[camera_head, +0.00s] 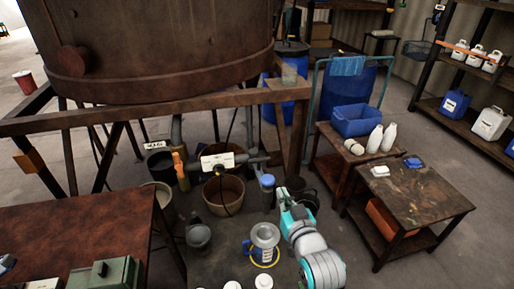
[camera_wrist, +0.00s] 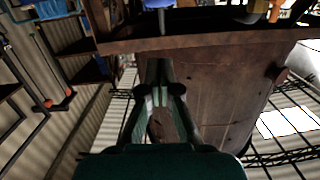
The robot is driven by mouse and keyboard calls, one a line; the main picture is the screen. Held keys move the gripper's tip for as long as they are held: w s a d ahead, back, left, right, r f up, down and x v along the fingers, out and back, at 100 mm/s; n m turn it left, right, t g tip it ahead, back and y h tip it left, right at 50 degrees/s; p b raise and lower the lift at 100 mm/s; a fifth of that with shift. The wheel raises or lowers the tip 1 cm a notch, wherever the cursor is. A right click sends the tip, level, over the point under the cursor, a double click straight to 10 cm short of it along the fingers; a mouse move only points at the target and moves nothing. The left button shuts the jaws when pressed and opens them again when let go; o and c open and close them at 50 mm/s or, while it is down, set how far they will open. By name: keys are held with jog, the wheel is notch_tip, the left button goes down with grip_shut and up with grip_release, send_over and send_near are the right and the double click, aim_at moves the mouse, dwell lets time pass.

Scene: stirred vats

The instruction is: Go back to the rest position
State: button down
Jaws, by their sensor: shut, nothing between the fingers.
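My gripper (camera_head: 282,194) is in the lower middle of the head view, at the end of my raised turquoise and grey arm. In the wrist view my gripper (camera_wrist: 158,72) has its fingers together, with nothing between them. The large rusty vat (camera_wrist: 215,90) fills the background behind the fingers there, and the picture is strongly tilted. In the head view the same vat (camera_head: 150,40) stands on its frame at the upper left, apart from my gripper. Part of the fingers is too small to make out in the head view.
A rusty table (camera_head: 80,225) is at left. A stained side table (camera_head: 425,195) and a blue bin (camera_head: 355,121) are at right. Grey floor shows between.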

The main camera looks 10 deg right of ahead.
jog(key=s+f+g, duration=0.1)
jog(key=s+f, duration=0.5)
jog(key=s, duration=0.5)
jog(key=s+f, duration=0.7)
jog(key=s, duration=0.4)
jog(key=f+v, duration=0.1)
jog(key=v, duration=2)
jog(key=shift+s+a+f+g, duration=0.2)
jog(key=shift+s+f+g, duration=0.2)
jog(key=shift+s, duration=0.1)
